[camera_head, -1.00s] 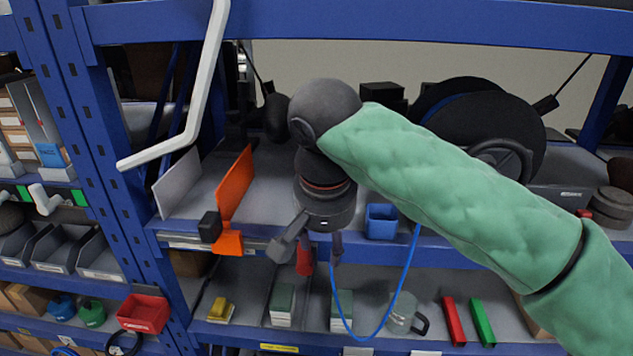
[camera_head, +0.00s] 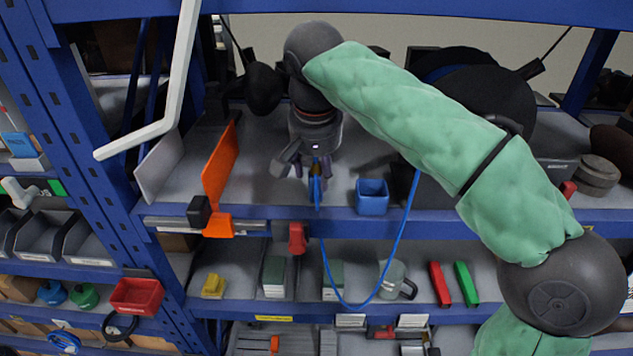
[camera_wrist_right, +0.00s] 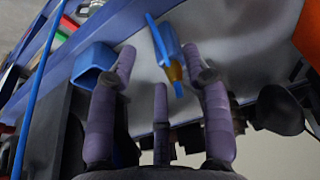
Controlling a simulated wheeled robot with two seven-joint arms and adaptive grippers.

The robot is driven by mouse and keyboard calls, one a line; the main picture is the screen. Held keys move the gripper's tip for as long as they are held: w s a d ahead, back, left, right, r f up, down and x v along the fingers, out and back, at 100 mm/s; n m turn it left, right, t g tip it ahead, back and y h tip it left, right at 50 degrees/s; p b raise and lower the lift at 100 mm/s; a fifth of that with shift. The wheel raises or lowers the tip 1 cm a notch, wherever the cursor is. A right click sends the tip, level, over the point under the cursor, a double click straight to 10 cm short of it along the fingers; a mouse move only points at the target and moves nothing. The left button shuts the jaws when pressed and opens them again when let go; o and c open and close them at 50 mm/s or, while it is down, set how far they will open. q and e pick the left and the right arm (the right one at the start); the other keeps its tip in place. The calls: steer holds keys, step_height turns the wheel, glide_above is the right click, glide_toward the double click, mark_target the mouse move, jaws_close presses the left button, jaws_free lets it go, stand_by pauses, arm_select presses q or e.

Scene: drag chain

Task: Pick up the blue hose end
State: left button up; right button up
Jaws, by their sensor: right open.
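The blue hose (camera_head: 408,215) hangs in a loop in front of the shelf, and its near leg rises to the hose end (camera_head: 317,188) at the shelf's front edge. My right gripper (camera_head: 312,172) is over the front of the shelf, beside the hose end. In the right wrist view its fingers (camera_wrist_right: 160,66) are spread, and the hose end appears between them. I cannot tell whether any finger touches it. My left gripper is in neither view.
A blue bin (camera_head: 372,196) stands right of the gripper, and an orange panel (camera_head: 220,170) stands left. A white bar (camera_head: 180,90) hangs at the upper left.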

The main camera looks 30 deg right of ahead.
mark_target(316, 164)
steer(key=w, duration=0.1)
steer(key=w+d, duration=0.1)
steer(key=w+f, duration=0.1)
steer(key=shift+w+d+p, duration=0.15)
steer(key=shift+d+p, duration=0.2)
steer(key=shift+p, duration=0.05)
steer(key=shift+f, duration=0.2)
steer(key=shift+s, duration=0.3)
steer(key=shift+w, duration=0.25)
jaws_close()
steer(key=shift+s, duration=0.1)
